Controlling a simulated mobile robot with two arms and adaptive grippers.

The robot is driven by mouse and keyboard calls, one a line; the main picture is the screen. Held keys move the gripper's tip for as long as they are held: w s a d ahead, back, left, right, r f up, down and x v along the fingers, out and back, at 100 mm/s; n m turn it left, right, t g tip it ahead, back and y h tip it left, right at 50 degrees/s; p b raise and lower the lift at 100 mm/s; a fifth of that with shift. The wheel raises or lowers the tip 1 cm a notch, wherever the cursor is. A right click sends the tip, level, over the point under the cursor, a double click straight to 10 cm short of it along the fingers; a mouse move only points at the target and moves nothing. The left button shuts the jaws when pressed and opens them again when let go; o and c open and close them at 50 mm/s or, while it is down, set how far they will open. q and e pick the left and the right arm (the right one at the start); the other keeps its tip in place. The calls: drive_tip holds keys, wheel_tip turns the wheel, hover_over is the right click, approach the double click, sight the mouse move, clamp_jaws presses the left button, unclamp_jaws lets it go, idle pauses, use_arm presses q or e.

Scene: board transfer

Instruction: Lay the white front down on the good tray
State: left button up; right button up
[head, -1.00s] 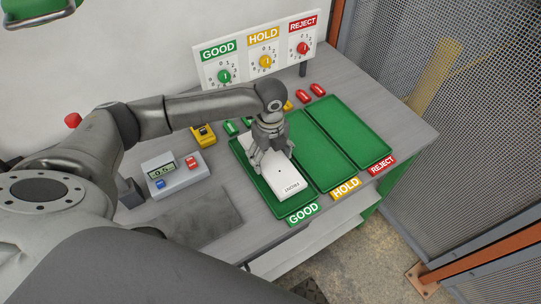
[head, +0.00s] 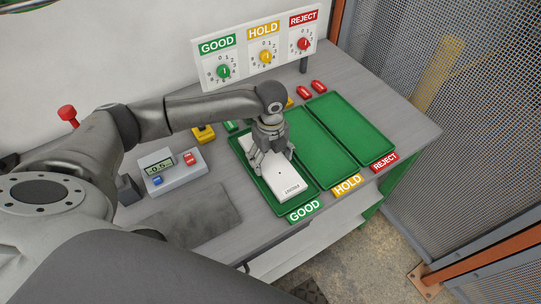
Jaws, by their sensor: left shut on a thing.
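The white front (head: 288,184) is a flat pale panel with small dark print near its front end. It is at the good tray (head: 309,212), the leftmost of three green trays, marked by a green GOOD label (head: 303,211). My left gripper (head: 271,162) points down over the panel's rear part and is shut on it. I cannot tell whether the panel's underside touches the tray floor. My right gripper is not in view.
The hold tray (head: 322,150) and reject tray (head: 350,125) are empty to the right. A dial board (head: 262,48) stands behind. A grey device with a display (head: 172,172) and a yellow block (head: 203,133) stand left. Wire mesh (head: 455,120) closes the right side.

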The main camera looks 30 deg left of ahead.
use_arm(q)
drive_tip(key=shift+f, duration=0.2)
drive_tip(key=o, duration=1.3)
drive_tip(key=shift+c, duration=0.2)
wheel_tip(320, 180, up, 12)
